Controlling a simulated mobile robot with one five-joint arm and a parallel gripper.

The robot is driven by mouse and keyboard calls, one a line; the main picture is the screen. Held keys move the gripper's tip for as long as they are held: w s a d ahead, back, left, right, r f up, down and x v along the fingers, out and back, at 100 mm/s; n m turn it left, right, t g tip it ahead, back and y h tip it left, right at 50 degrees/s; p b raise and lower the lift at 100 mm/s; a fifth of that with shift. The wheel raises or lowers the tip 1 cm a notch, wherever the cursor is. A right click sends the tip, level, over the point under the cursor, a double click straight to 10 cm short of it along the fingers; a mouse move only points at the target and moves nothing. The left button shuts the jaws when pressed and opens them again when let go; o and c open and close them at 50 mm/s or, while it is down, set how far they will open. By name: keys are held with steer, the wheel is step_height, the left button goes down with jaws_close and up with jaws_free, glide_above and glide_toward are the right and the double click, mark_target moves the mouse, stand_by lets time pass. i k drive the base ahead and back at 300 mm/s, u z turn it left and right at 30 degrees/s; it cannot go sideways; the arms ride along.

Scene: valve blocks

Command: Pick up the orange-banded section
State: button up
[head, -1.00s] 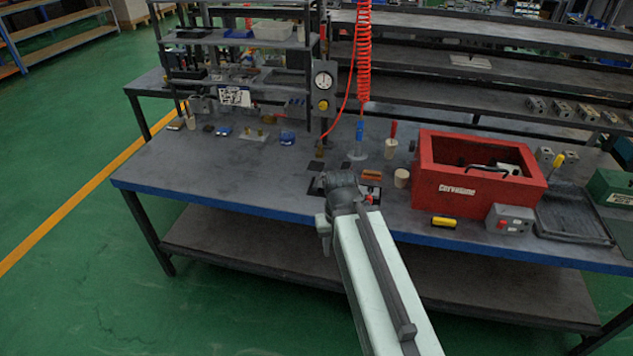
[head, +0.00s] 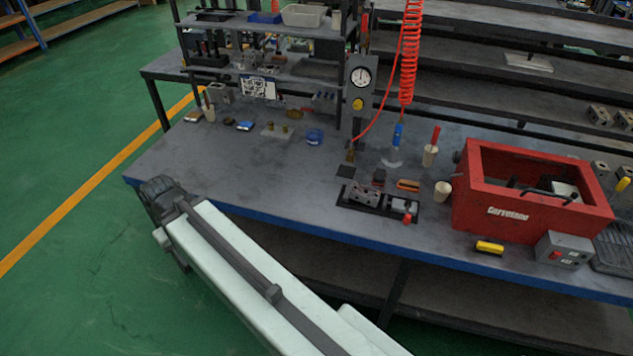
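In the head view, a small orange piece (head: 408,185) lies on the bench just behind a dark fixture plate (head: 380,213). It is the only clearly orange block-like piece I see on the bench. It is too small to tell whether the orange is a band. A grey metal valve block (head: 364,194) sits on the fixture plate, left of a small red-tipped part (head: 407,216). My gripper (head: 158,190) is at the bench's front left corner, well left of the orange piece and apart from it. Its fingers are hidden behind the dark wrist, so its opening does not show.
A gauge post (head: 359,88) and a coiled red hose (head: 411,55) rise behind. The front left bench top is clear.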

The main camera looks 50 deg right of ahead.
mark_target(366, 195)
steer(key=u, duration=0.2)
steer(key=i, duration=1.1)
steer(key=z, duration=0.2)
